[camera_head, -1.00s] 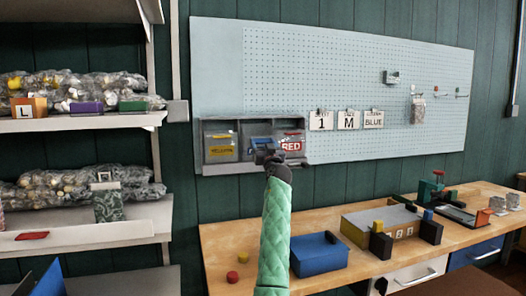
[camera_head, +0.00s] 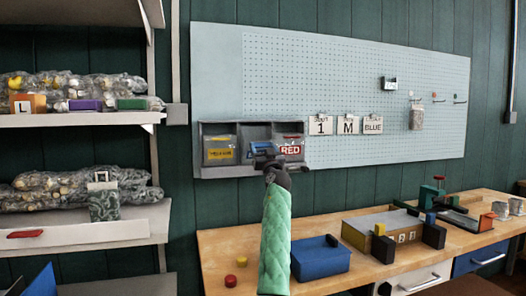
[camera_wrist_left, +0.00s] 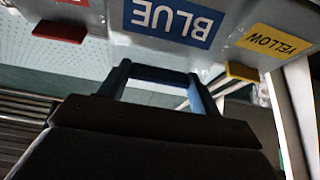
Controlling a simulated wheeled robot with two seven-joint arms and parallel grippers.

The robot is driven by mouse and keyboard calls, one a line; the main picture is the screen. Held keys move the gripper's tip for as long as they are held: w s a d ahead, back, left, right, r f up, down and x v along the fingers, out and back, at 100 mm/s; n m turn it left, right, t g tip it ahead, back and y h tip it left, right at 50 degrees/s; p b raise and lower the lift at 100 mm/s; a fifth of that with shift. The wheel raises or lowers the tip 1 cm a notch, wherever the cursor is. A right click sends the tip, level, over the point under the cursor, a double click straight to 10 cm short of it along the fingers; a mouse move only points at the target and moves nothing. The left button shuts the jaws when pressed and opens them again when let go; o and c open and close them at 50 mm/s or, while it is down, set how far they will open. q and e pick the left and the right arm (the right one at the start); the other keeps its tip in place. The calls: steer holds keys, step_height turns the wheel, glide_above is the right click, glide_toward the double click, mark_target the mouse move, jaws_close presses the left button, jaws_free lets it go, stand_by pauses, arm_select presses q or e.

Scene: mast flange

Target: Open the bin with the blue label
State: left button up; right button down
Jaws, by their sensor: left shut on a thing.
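The bin with the blue label (camera_head: 261,148) is the middle of three grey bins in a wall rack. In the wrist view its label (camera_wrist_left: 172,20) reads BLUE upside down, with a blue handle (camera_wrist_left: 158,75) below it. My left gripper (camera_wrist_left: 157,88) is shut on this handle, one finger at each end. In the head view my left gripper (camera_head: 276,166) is in front of the bin's lower part and hides its handle. I cannot tell how far the bin is tilted out. My right gripper is not in view.
The yellow bin (camera_head: 220,151) is on the left, the red bin (camera_head: 290,150) on the right. A pegboard (camera_head: 350,80) fills the wall. Below is a wooden bench (camera_head: 220,245) with a blue box (camera_head: 318,257). Shelves (camera_head: 80,225) stand at the left.

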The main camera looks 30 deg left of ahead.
arm_select(q)
steer(key=o, duration=1.4)
steer(key=shift+b+v, duration=0.65)
steer(key=shift+v, duration=3.25)
